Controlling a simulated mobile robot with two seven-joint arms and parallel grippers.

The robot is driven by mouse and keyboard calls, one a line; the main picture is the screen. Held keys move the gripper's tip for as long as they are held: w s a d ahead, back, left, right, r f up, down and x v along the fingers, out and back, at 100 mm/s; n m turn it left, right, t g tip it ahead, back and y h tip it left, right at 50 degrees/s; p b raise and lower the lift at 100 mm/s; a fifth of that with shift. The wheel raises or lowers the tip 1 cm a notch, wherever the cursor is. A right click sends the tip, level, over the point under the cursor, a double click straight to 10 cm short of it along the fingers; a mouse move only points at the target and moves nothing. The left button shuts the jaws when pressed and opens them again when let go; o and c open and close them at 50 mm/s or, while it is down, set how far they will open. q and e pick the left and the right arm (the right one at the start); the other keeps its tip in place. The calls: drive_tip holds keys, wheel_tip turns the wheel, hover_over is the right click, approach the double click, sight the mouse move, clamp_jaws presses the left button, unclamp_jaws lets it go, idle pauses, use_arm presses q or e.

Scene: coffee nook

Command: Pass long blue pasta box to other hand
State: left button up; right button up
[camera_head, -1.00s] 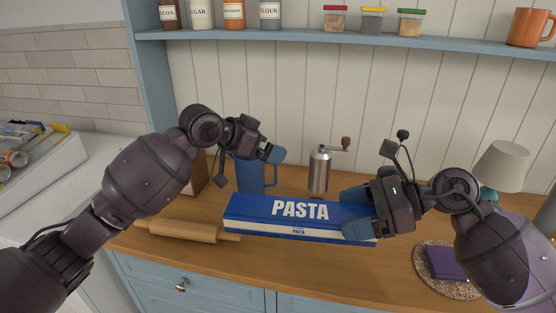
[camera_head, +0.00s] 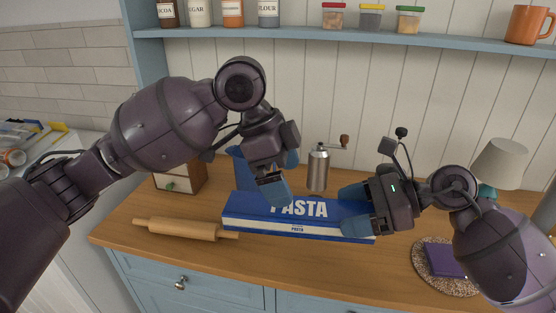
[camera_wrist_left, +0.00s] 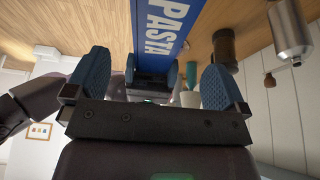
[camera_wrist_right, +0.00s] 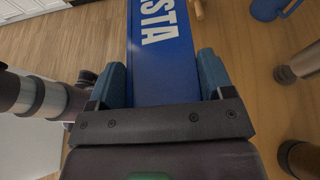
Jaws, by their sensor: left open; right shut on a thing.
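The long blue pasta box (camera_head: 250,222) is held level above the counter in the head view, with white "PASTA" lettering. My right gripper (camera_head: 355,208) is shut on its right end; the right wrist view shows the box (camera_wrist_right: 165,70) between both fingers. My left gripper (camera_head: 282,182) is open above the box's left part and hides some of its top. In the left wrist view the box (camera_wrist_left: 170,25) extends ahead beyond the open blue fingers. I cannot tell whether the left fingers touch it.
A rolling pin (camera_head: 180,229) lies at the counter's front left. A blue mug (camera_head: 238,170) stands behind the left gripper, a steel grinder (camera_head: 318,168) behind the box. A purple item (camera_head: 444,260) lies on a speckled mat at right. A blue shelf (camera_head: 300,37) crosses above.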

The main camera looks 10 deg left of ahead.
sight(300, 207)
use_arm(q)
drive_tip(key=x, duration=0.9)
drive_tip(key=c, duration=1.1)
drive_tip(key=shift+c, duration=0.7)
use_arm(e)
drive_tip(key=o, duration=1.3)
drive_tip(key=shift+c, duration=0.2)
drive_tip(key=shift+d, duration=0.1)
